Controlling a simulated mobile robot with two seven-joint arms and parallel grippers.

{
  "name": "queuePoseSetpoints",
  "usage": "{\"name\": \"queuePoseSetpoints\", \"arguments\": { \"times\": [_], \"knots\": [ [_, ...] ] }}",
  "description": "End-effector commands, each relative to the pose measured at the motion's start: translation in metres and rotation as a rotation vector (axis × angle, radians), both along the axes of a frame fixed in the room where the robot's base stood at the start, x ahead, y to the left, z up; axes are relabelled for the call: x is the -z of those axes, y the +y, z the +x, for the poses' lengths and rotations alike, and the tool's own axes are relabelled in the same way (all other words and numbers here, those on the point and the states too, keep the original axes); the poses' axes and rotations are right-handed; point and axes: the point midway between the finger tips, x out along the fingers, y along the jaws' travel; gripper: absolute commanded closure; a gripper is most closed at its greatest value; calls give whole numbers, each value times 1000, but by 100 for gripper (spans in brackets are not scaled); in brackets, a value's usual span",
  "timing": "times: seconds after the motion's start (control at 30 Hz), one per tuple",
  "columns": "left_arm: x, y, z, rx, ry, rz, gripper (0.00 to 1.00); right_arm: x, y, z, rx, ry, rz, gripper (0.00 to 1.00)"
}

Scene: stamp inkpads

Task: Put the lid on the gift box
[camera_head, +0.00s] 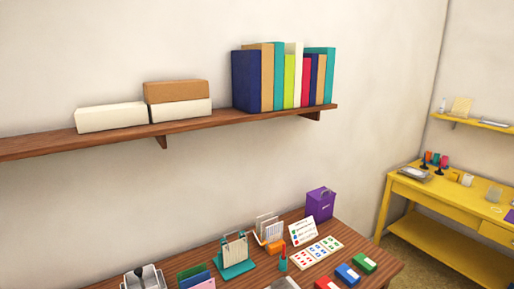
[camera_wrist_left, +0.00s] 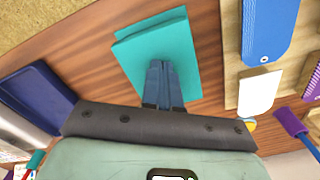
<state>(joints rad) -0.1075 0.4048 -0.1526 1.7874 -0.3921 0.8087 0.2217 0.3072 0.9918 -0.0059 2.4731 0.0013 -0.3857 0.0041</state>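A flat teal square piece (camera_wrist_left: 150,40) lies over brown wood in the left wrist view; it may be a lid or a box, but I cannot tell which. My left gripper (camera_wrist_left: 159,66) is over this piece, its two fingers close together with nothing clear between them. I cannot tell whether the tips touch it. In the head view no gift box or lid can be made out for certain, and neither gripper shows. My right gripper is in no view.
The desk (camera_head: 235,283) holds a purple box (camera_head: 320,204), file holders, cards and several coloured inkpads. The wall shelf (camera_head: 190,131) bears pale and brown boxes and upright books. A yellow table (camera_head: 440,200) stands at right. A dark blue item (camera_wrist_left: 38,98) lies near my left gripper.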

Motion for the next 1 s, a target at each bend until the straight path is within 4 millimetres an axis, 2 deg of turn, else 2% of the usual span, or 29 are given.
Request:
{"name": "queuePoseSetpoints", "arguments": {
  "times": [0.57, 1.0],
  "knots": [
    [1, 0, -2, 0, 7, 0, 100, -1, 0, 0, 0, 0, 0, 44],
    [-34, 0, 0, 0, 3, 0, 100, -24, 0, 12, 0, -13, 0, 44]
  ]
}}
